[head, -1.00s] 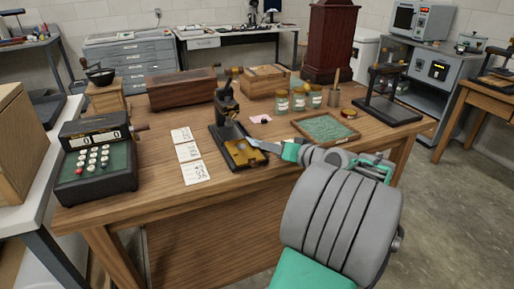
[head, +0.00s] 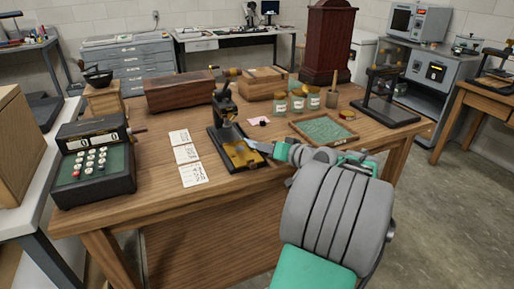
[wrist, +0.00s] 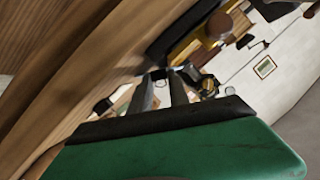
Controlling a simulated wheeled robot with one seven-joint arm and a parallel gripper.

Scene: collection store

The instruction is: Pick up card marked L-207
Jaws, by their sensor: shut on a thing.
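Three white cards lie in a row on the wooden table in the head view: a back card (head: 179,137), a middle card (head: 186,153) and a front card (head: 193,175). Their dark markings are too small to read, so I cannot tell which is L-207. My gripper (head: 258,146) is right of the cards, beside the brass plate of a black stand. Its two grey fingers (wrist: 162,92) also show in the wrist view. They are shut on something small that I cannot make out. I cannot tell whether they touch the stand.
The black stand (head: 225,105) rises between the cards and my gripper. An adding machine (head: 92,168) stands at left. Bare tabletop lies around the cards.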

